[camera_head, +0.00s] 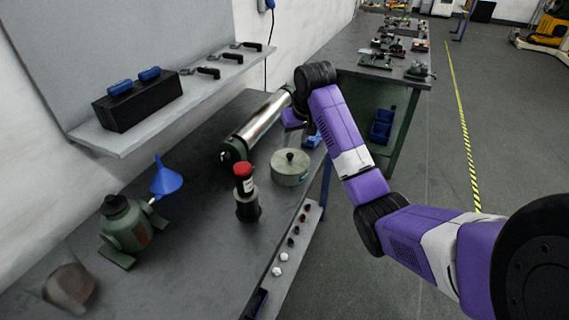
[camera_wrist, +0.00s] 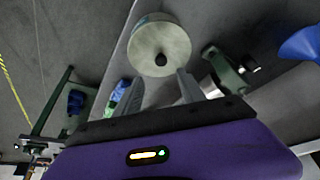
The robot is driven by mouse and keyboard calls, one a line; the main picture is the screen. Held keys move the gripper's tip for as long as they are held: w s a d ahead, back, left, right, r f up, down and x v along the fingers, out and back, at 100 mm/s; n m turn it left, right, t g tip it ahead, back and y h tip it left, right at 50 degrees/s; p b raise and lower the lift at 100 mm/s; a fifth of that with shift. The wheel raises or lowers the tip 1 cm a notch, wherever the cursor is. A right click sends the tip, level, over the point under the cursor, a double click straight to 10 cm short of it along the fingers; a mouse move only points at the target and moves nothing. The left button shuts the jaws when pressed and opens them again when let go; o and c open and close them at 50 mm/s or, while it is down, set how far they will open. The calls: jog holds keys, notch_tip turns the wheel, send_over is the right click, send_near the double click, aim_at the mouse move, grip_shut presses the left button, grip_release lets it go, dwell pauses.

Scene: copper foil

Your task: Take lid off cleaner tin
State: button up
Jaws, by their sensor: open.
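The cleaner tin (camera_head: 290,170) is a round, pale grey-green tin on the dark workbench. Its flat lid (camera_head: 289,157) is on and has a small black knob in the middle. In the wrist view the lid (camera_wrist: 153,38) is seen from above, beyond the fingertips, with its knob (camera_wrist: 161,59) near the gap between them. My gripper (camera_head: 300,131) is above and behind the tin in the head view, apart from it. In the wrist view my gripper (camera_wrist: 160,76) is open, with nothing between its two grey fingers. The fingertips are hard to make out in the head view.
A metal roller (camera_head: 262,118) with green ends lies left of my gripper. Small knobs line a low front ledge (camera_head: 297,235). A wall shelf (camera_head: 190,92) overhangs the bench.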

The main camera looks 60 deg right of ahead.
aim_at(290, 154)
jog(key=shift+a+p+x, duration=0.15)
jog(key=shift+p+x, duration=0.25)
jog(key=shift+x, duration=1.55)
jog(key=shift+a+p+x, duration=0.2)
jog(key=shift+p+x, duration=0.2)
jog(key=shift+x, duration=1.6)
jog(key=shift+s+f, duration=0.1)
jog(key=shift+s, duration=0.05)
grip_shut()
